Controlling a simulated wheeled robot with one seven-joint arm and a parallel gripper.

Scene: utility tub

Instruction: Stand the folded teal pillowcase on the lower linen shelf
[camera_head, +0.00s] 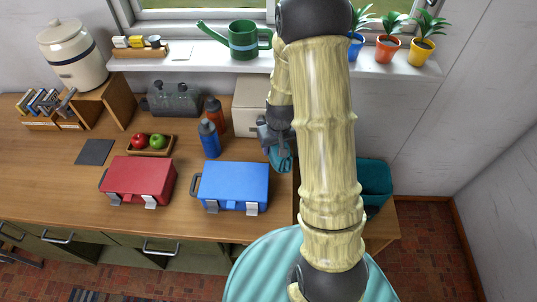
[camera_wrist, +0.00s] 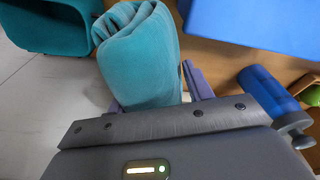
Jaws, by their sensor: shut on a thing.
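The folded teal pillowcase (camera_wrist: 138,58) is a thick, soft, rounded fold in the wrist view. My gripper (camera_wrist: 155,95) is shut on its near end, with a finger on each side. In the head view, a small part of the pillowcase (camera_head: 284,160) shows below my gripper (camera_head: 272,140), beside my arm and above the counter's right part, behind the blue case. My arm hides much of this area. I cannot make out a linen shelf for certain in either view.
A teal bin (camera_head: 374,180) stands at the right, beyond my arm; it also shows in the wrist view (camera_wrist: 45,22). The blue case (camera_head: 233,184), red case (camera_head: 138,182), blue bottle (camera_head: 209,140) and cream box (camera_head: 249,104) stand on the wooden counter (camera_head: 60,180).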

